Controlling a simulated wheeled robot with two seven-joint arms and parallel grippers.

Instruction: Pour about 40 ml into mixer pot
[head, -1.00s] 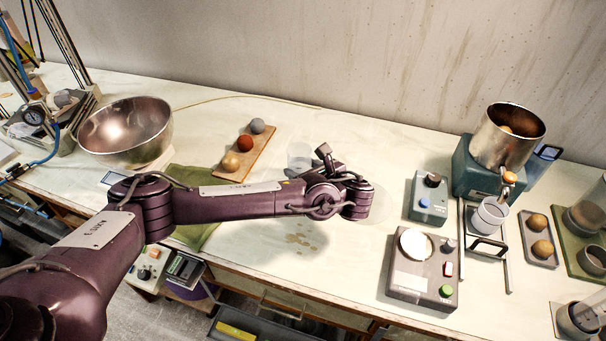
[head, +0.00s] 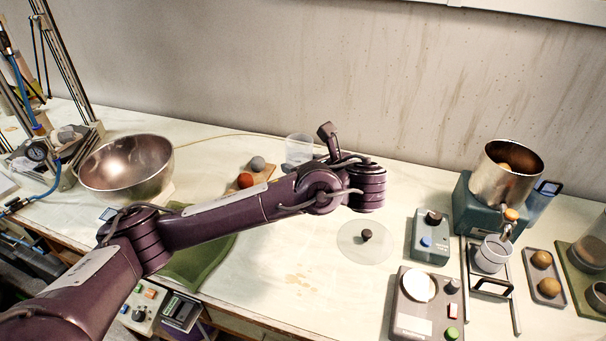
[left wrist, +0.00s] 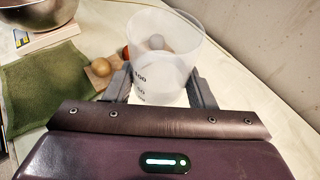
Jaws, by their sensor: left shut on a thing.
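A clear measuring beaker (left wrist: 165,55) with dark graduation marks is between the two grey fingers of my left gripper (left wrist: 162,92) in the left wrist view. The gripper is shut on it. The beaker looks upright; its contents are hard to make out. It also shows in the head view (head: 299,149), partly behind my left wrist, which hides the fingers. A metal pot (head: 508,178) stands on a teal base (head: 480,214) at the right, well apart from the beaker. Something tan shows inside the pot. My right gripper is out of view.
A clear disc with a dark knob (head: 352,251) lies on the bench below my wrist. A small cup (head: 492,255) stands under the pot's spout. A scale-like device (head: 412,315) and a teal control box (head: 427,245) stand nearby. A metal bowl (head: 125,170) sits left.

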